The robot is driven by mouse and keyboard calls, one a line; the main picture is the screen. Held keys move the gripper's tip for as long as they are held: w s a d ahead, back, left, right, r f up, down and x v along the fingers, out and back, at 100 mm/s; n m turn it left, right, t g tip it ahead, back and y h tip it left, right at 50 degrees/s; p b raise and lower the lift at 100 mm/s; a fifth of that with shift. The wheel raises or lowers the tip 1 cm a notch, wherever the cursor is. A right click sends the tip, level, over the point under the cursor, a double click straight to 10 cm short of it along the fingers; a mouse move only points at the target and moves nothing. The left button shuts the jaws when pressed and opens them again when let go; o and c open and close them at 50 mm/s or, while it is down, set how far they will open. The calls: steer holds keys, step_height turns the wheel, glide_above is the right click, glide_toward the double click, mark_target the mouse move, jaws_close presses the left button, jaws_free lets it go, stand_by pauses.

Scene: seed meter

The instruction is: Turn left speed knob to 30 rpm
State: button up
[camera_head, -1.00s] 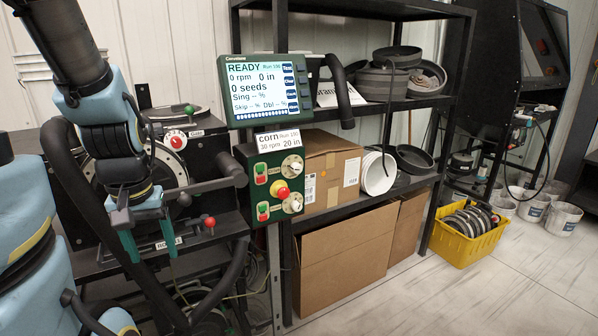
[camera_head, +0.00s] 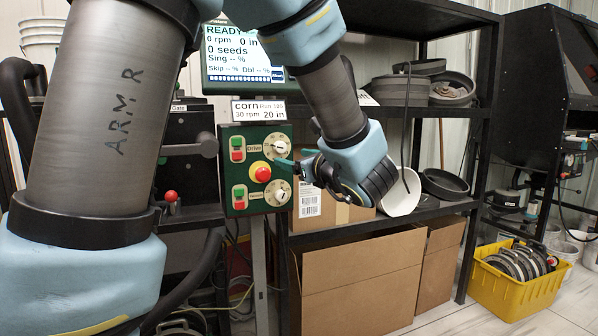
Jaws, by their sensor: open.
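The green control panel (camera_head: 255,168) stands left of centre under the screen. An upper white dial knob (camera_head: 278,144), beside the word Drive, and a lower white dial knob (camera_head: 278,193) sit on its right side. No label reading left speed is legible. My gripper (camera_head: 290,158), with teal fingers, is open and points left at the panel, just right of and slightly below the upper knob. I cannot tell whether the fingertips touch the panel. The screen (camera_head: 243,60) shows READY and 0 rpm, partly hidden by my arm. The card (camera_head: 258,110) below reads corn, 30 rpm, 20 in.
A red mushroom button (camera_head: 262,174) and green and red push buttons (camera_head: 238,149) sit close to the knobs. A shelf rack (camera_head: 425,110) with pans and boxes stands to the right. A yellow crate (camera_head: 515,293) is on the floor, with open floor before it.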

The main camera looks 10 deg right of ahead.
mark_target(282, 149)
steer(key=shift+m+t, duration=0.3)
steer(key=x, duration=0.3)
steer(key=d+p+x, duration=0.1)
steer(key=x, duration=0.6)
steer(key=shift+w+d+r+p, duration=0.2)
steer(key=shift+w+d+p, duration=0.1)
steer(key=shift+w+p, duration=0.05)
jaws_close()
